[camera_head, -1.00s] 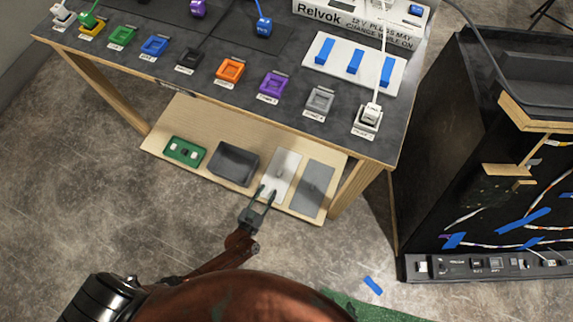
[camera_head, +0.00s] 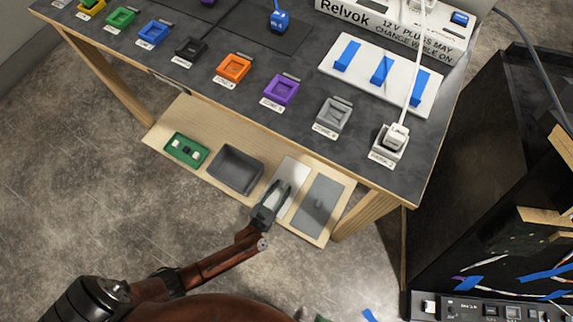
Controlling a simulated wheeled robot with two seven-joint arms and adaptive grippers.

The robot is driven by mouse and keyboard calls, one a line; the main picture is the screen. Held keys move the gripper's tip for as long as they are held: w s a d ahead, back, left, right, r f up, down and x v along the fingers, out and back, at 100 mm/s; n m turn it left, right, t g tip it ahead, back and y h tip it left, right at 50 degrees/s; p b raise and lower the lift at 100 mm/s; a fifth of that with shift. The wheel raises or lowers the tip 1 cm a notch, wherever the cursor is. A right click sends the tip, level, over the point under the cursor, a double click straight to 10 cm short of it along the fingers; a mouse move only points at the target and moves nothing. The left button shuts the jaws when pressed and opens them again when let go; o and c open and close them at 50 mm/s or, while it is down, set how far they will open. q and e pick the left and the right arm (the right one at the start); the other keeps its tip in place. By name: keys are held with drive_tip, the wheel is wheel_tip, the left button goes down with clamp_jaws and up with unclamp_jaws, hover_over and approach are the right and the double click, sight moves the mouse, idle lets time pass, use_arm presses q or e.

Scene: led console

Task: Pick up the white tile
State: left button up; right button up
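The white tile (camera_head: 293,168) lies on the low wooden shelf under the table, between a dark grey tray and a grey tile. My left gripper (camera_head: 282,187) reaches over the white tile from the front. Its two fingers look apart, one on each side of the tile's middle. The fingers and gripper body hide the middle and near part of the tile, so contact cannot be made out. The tile appears flat on the shelf. My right gripper is out of view.
The grey tile (camera_head: 318,204) lies close on the right of the white tile. The dark grey tray (camera_head: 236,169) and a green board (camera_head: 186,150) are to the left. The tabletop (camera_head: 300,60) overhangs the shelf, with a wooden leg (camera_head: 365,214) on the right.

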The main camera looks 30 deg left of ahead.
use_arm(q)
drive_tip(key=shift+w, duration=0.45)
drive_tip(key=shift+c, duration=0.4)
drive_tip(key=shift+f, duration=0.1)
clamp_jaws()
